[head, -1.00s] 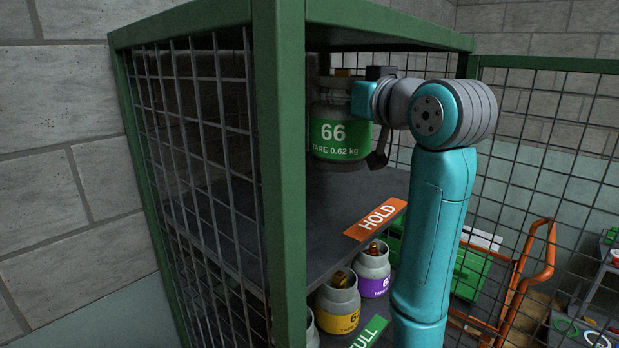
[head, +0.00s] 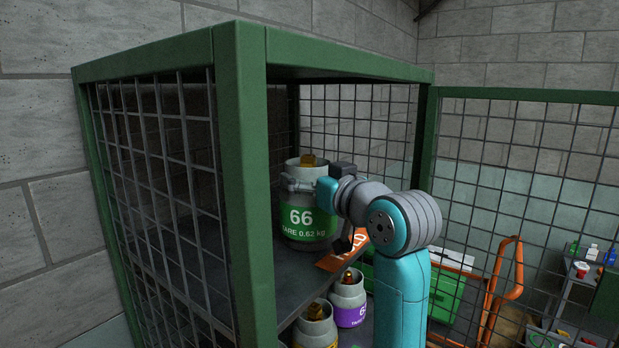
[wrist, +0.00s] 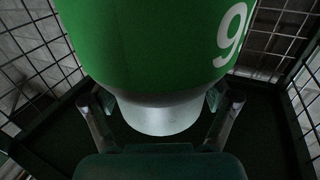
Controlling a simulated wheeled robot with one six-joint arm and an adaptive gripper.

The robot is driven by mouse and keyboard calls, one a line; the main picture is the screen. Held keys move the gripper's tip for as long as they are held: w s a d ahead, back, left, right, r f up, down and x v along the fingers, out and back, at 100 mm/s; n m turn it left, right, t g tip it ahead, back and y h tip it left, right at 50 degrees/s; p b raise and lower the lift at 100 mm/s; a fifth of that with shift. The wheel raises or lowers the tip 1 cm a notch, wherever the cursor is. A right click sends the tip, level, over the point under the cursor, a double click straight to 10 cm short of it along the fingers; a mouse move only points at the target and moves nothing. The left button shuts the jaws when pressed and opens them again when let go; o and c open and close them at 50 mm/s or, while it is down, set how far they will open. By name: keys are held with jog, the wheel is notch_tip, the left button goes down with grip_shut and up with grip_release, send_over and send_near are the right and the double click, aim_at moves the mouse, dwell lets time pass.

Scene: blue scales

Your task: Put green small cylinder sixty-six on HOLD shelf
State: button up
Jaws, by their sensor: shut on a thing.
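The green-banded small cylinder 66 (head: 302,222) is upright inside the green cage, above the upper shelf with the orange HOLD label (head: 333,261). My gripper (head: 328,192) is shut on it from the right. In the wrist view the cylinder (wrist: 150,45) fills the upper middle, its number upside down, with the fingers of my gripper (wrist: 162,108) on both sides. I cannot tell whether the cylinder's base touches the shelf (head: 290,285). My arm hides part of the HOLD label.
The cage's front post (head: 246,180) and mesh side stand close left of the cylinder. Below are a yellow-banded cylinder (head: 316,330) and a purple-banded cylinder (head: 348,300). The mesh door (head: 500,180) stands open at right. An orange hand truck (head: 505,280) is behind it.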

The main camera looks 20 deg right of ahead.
dwell(0.3)
jog(key=o, duration=1.6)
jog(key=shift+f, duration=0.15)
jog(key=shift+s+d, duration=0.1)
jog(key=shift+s, duration=0.15)
jog(key=v, duration=1.1)
jog(key=shift+s, duration=0.25)
